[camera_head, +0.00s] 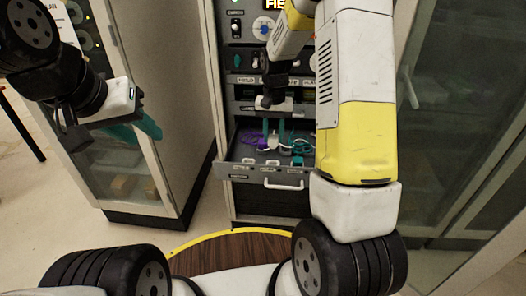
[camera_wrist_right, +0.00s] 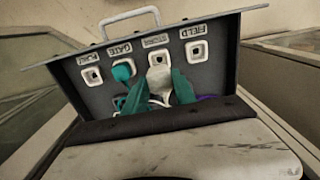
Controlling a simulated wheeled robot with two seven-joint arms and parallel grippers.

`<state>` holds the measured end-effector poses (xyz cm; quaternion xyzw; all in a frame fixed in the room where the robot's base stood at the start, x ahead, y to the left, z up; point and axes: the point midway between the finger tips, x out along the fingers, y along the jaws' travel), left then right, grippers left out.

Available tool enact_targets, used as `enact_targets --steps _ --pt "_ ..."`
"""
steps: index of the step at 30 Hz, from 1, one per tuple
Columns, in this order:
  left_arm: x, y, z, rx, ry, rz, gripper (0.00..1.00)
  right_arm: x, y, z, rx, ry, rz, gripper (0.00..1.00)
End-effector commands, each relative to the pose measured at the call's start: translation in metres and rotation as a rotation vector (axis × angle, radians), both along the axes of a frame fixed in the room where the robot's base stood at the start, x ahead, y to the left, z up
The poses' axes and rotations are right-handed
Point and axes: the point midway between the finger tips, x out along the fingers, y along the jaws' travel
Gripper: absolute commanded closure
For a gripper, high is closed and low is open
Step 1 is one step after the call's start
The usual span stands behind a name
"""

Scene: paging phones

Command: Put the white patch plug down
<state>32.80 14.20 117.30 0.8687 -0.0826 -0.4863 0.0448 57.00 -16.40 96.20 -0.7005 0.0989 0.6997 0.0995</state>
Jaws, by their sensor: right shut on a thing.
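The white patch plug (camera_wrist_right: 160,80) is between the teal fingertips of my right gripper (camera_wrist_right: 158,90), which is shut on it. In the right wrist view the plug overlaps the socket under the label that seems to read STORES; I cannot tell whether it sits in it. In the head view my right gripper (camera_head: 273,130) reaches down into the open drawer (camera_head: 236,172), with the white plug (camera_head: 272,141) low between its fingers. My left gripper (camera_head: 142,127) hangs at the left, away from the drawer, and its jaw gap is unclear.
A teal plug (camera_wrist_right: 122,71) covers the socket beside the white one. Other square sockets (camera_wrist_right: 196,50) look empty. A purple cable (camera_head: 249,139) and a teal cable (camera_head: 302,146) lie in the drawer. The drawer has a front handle (camera_head: 284,186). A glass-door cabinet (camera_head: 130,165) stands at left.

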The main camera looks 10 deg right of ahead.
Motion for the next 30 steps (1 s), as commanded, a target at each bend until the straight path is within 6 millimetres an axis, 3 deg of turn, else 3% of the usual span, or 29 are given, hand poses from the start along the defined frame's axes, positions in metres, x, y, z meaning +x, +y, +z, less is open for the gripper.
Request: enact_targets --steps 4,18,30 --pt "0.000 0.000 0.000 0.000 0.000 0.000 0.64 -0.001 -0.001 -0.030 -0.001 0.006 0.000 1.00" --pt "0.000 0.000 0.000 0.000 0.000 0.000 0.64 -0.001 0.000 -0.082 0.000 0.003 0.001 1.00" --pt "0.000 0.000 0.000 0.000 0.000 0.000 0.64 0.000 0.000 -0.087 -0.001 0.001 0.001 1.00"
